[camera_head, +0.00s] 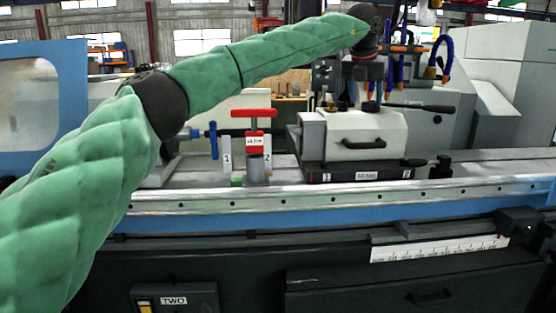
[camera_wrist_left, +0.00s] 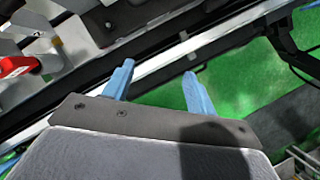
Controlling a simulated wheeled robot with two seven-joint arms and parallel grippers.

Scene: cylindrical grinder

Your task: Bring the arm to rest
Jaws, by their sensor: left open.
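My left arm (camera_head: 240,65) has a green padded cover and reaches from the lower left up to the top centre of the head view. Its dark wrist (camera_head: 368,45) is at the far end, above the machine bed. In the left wrist view my left gripper (camera_wrist_left: 158,82) shows two blue fingers spread apart, with nothing between them. The fingers are over the machine's edge and a green floor. My right gripper is in neither view.
A grey block with a black handle (camera_head: 363,143) stands on the machine table. A red T-handle (camera_head: 254,114) stands left of it, also at the left wrist view's edge (camera_wrist_left: 18,66). Blue hoses (camera_head: 440,55) rise at the back. A blue panel (camera_head: 66,100) stands left.

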